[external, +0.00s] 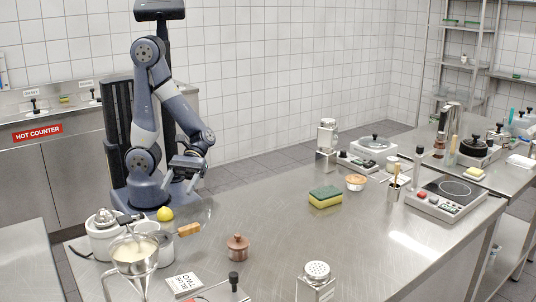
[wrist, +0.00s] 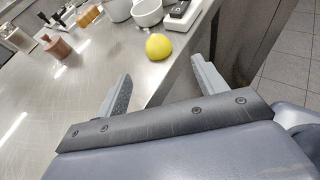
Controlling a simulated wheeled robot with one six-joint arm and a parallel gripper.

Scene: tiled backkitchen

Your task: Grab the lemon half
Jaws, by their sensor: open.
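The lemon half (external: 165,214) is a small yellow dome on the steel table near its left end. In the wrist view the lemon half (wrist: 158,46) sits ahead of my gripper, between the lines of the two fingers and apart from them. My gripper (wrist: 162,82) is open and empty, with its fingers spread wide. In the external view my gripper (external: 186,168) hangs above the table edge, up and to the right of the lemon half. The lemon's underside is hidden.
White pots (external: 105,232) stand left of the lemon. A green and yellow sponge (external: 325,197) lies mid-table. The table between the copper-coloured pot and sponge is clear.

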